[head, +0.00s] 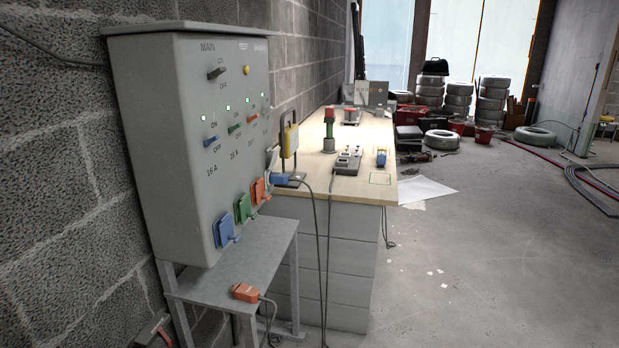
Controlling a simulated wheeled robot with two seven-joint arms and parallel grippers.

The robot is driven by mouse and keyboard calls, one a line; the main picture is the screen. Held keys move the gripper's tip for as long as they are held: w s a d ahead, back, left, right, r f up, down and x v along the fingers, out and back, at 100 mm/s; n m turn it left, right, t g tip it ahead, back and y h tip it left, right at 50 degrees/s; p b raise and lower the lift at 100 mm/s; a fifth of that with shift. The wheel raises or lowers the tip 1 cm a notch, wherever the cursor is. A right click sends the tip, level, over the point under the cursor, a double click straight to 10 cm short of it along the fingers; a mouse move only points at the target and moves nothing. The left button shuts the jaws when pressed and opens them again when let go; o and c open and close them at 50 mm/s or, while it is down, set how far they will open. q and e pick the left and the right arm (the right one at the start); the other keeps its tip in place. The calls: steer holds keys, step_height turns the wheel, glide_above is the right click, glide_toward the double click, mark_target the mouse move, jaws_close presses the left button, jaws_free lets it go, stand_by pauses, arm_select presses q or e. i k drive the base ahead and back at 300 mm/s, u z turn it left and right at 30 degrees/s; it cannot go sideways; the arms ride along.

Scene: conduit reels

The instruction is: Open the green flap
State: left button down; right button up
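The green flap (243,208) is on the lower front of the grey power cabinet (200,190), between a blue flap (224,230) and an orange-red flap (260,191). It appears to lie over its socket, but it is too small to be sure how far it is closed. Above it on the panel is a green switch (234,129), between a blue switch (210,141) and a red switch (252,118). Neither of my grippers is in view.
An orange plug (246,292) with a cable lies on the cabinet's metal shelf (205,285). A wooden-topped workbench (400,193) with devices stands behind. Cables hang beside its drawers. A block wall is left; the floor (480,270) at right is mostly clear.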

mark_target(245, 205)
steer(key=z, duration=1)
steer(key=i, duration=2.1)
steer(key=u, duration=1.85)
